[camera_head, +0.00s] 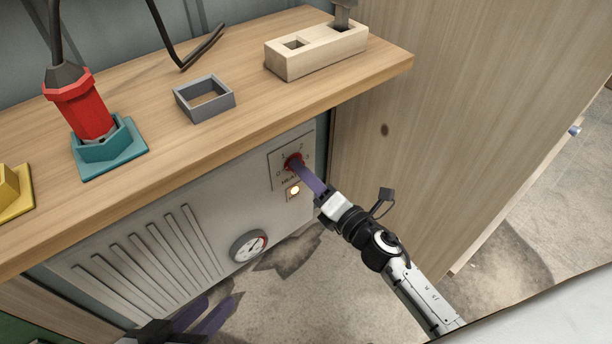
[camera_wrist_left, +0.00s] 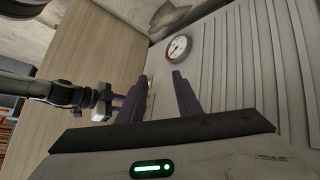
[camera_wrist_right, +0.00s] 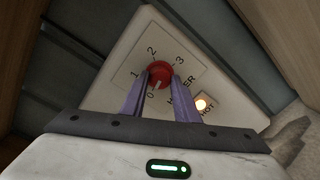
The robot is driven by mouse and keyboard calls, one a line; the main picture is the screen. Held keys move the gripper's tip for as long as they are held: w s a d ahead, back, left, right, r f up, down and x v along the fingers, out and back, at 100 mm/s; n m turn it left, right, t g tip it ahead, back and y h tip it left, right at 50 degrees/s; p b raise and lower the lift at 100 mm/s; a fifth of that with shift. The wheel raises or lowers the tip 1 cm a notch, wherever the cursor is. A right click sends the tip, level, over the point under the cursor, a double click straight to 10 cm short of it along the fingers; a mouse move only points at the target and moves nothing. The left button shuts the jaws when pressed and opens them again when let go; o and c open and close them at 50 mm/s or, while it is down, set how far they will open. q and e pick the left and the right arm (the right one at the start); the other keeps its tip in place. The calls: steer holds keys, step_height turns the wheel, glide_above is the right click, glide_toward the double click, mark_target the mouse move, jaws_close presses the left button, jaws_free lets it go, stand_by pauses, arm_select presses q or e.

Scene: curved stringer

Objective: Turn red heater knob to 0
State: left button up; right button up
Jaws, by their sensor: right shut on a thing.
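The red heater knob (camera_wrist_right: 160,72) sits on a plate marked 0, 1, 2 and 3 on the heater front. In the head view the knob (camera_head: 292,161) is partly covered by my right gripper (camera_head: 298,167). My right gripper (camera_wrist_right: 159,80) is shut on the knob, with a purple finger on either side. A pale mark on the knob appears to face the 0. My left gripper (camera_head: 207,316) is low in front of the heater, well away from the knob. In the left wrist view its fingers (camera_wrist_left: 157,88) are apart with nothing between them.
A lit indicator (camera_head: 293,190) is below the knob, and a round gauge (camera_head: 249,246) and vent slots are on the heater panel. The wooden shelf (camera_head: 240,134) overhangs it. A wooden side panel (camera_head: 440,110) stands to the right of the heater.

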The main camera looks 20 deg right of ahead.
arm_select(q)
steer(key=shift+w+d+r, duration=0.1)
steer(key=shift+d+r, duration=0.1)
steer(key=shift+r, duration=0.05)
arm_select(e)
steer(key=shift+f+n, duration=0.1)
steer(key=shift+n, duration=0.3)
arm_select(q)
steer(key=shift+w+r, duration=0.1)
steer(key=shift+r, duration=0.2)
arm_select(e)
steer(key=o, duration=1)
arm_select(q)
steer(key=shift+f, duration=0.1)
arm_select(e)
steer(key=shift+o, duration=0.2)
arm_select(q)
steer(key=shift+f, duration=0.1)
arm_select(e)
steer(key=shift+s, duration=0.1)
arm_select(q)
steer(key=shift+a+f, duration=0.25)
steer(key=shift+f, duration=0.05)
arm_select(e)
steer(key=v, duration=1)
